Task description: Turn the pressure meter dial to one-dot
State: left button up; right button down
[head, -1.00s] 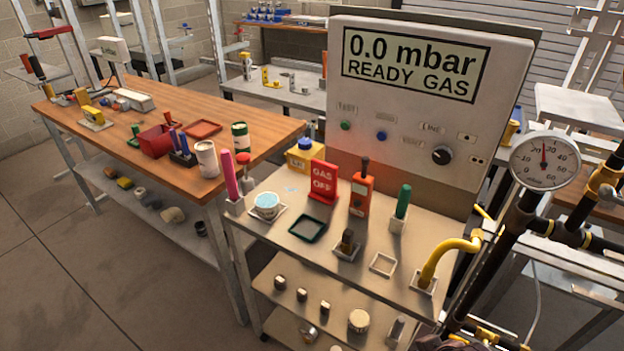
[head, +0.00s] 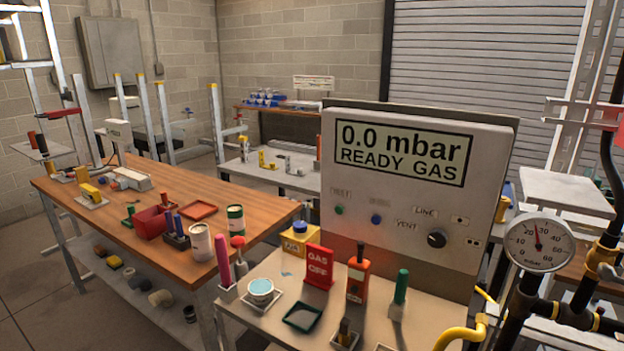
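The pressure meter (head: 415,195) is a large pale panel box standing at the back of the metal cart. Its screen (head: 403,153) reads "0.0 mbar READY GAS". The dial (head: 437,238) is a black round knob at the panel's lower right. A one-dot mark (head: 459,220) is at its upper right and a two-dot mark (head: 473,242) at its right. "LINE" and "VENT" labels sit above and left of it. I cannot tell which mark the knob points to. A green button (head: 339,210) and a blue button (head: 376,219) are to its left. Neither gripper is in view.
The cart top (head: 262,320) holds a red "GAS OFF" sign (head: 319,267), an orange device (head: 358,274), a green-handled tool (head: 400,288) and a yellow hose (head: 462,337). A round gauge (head: 539,242) and dark pipes stand at right. A wooden workbench (head: 140,205) is at left.

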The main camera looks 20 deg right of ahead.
aim_at(437, 239)
jog(key=z, duration=1.3)
